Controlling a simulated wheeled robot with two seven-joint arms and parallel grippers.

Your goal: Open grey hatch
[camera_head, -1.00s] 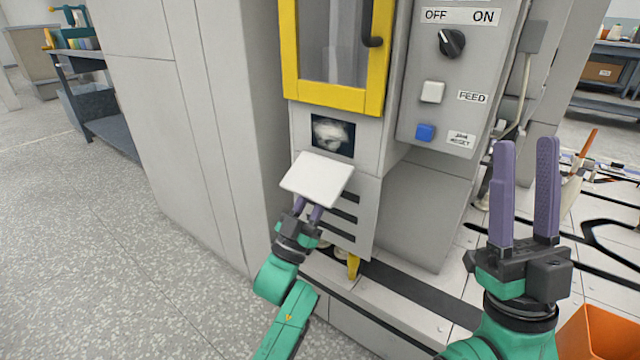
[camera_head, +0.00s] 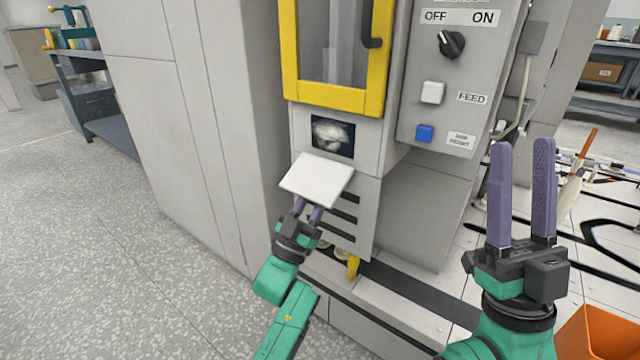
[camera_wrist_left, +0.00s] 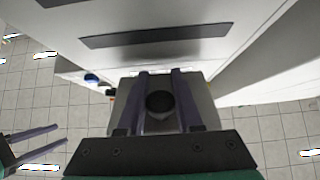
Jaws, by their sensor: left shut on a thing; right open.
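The hatch (camera_head: 317,180) is a pale flap on the grey machine front, tilted outward below a dark opening (camera_head: 333,137) with whitish fluff inside. My left gripper (camera_head: 308,208) is at the flap's lower edge. In the left wrist view, its fingers (camera_wrist_left: 159,100) are shut on a dark round knob (camera_wrist_left: 160,103) in front of the grey flap (camera_wrist_left: 202,108). The knob is hidden in the head view. My right gripper (camera_head: 522,148) is open and empty, pointing up, to the right of the machine and apart from it.
A yellow-framed door (camera_head: 336,97) is above the opening. The control panel (camera_head: 460,75) with a dark switch and white and blue buttons is to its right. Dark slots (camera_head: 341,217) lie below the flap. An orange bin (camera_head: 600,335) is at bottom right. The left floor is clear.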

